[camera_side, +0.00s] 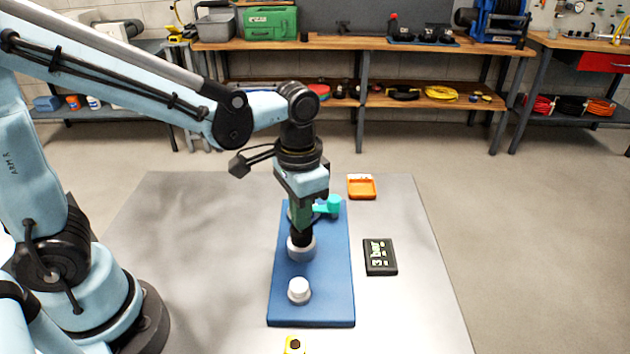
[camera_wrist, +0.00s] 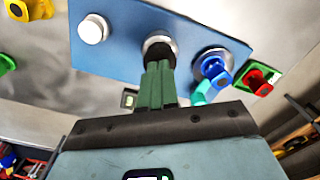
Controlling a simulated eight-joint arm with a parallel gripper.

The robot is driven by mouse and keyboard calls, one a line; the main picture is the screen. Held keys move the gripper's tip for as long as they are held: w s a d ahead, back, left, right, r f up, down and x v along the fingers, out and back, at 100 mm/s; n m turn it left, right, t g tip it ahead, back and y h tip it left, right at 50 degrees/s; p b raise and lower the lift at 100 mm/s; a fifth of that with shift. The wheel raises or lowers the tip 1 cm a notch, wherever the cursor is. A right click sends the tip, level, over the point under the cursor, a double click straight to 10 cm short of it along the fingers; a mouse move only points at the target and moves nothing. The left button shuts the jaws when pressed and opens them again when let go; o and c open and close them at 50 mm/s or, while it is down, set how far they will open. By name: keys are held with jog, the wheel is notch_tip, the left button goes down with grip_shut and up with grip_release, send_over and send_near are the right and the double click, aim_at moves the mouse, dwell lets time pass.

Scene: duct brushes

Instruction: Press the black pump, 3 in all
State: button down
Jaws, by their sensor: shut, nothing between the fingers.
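The black pump (camera_side: 301,241) stands in a grey collar on a blue board; it also shows in the wrist view (camera_wrist: 159,48). My gripper (camera_side: 301,228) points down with its green fingers together and nothing between them. In the wrist view the fingertips (camera_wrist: 159,64) are right over the pump and hide part of it. They look in contact with its top, but I cannot tell how far it is pressed. A small black display (camera_side: 380,256) lies right of the board and appears to read "3 bar".
The blue board (camera_side: 332,290) also carries a white round button (camera_side: 299,290) near its front and a teal handle (camera_side: 329,206) behind my gripper. An orange tray (camera_side: 362,188) sits at the back. A yellow object (camera_side: 294,345) is at the front. The table's left side is clear.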

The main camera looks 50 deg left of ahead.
jog(key=shift+r, duration=0.1)
jog(key=shift+r, duration=2.9)
jog(key=s+a+n+t, duration=0.2)
jog(key=a+n+t, duration=0.1)
jog(key=a+t, duration=0.4)
jog(key=shift+s+a+f, duration=0.25)
jog(key=shift+s+a, duration=0.15)
